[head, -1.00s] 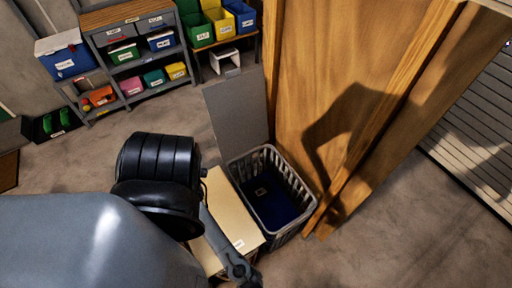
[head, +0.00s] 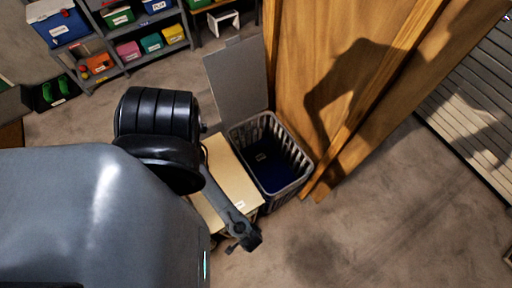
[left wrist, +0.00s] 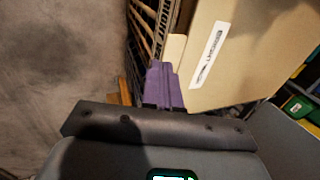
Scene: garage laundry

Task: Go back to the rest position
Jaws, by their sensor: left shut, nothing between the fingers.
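My left arm fills the lower left of the head view, and a dark narrow part of it (head: 230,210) reaches down over the beige box. In the left wrist view my left gripper (left wrist: 163,84) shows its purple fingers together, with nothing between them. They point at the gap between a beige box (left wrist: 235,45) with a white label and a slatted basket side (left wrist: 148,35). I cannot tell whether the fingers touch the box. My right gripper is in neither view.
A grey laundry basket (head: 290,150) with a dark blue inside stands beside the beige box (head: 222,165). A wooden cabinet (head: 335,60) stands behind it. Shelves with coloured bins (head: 128,52) are at the back left. The concrete floor (head: 385,220) at the lower right is clear.

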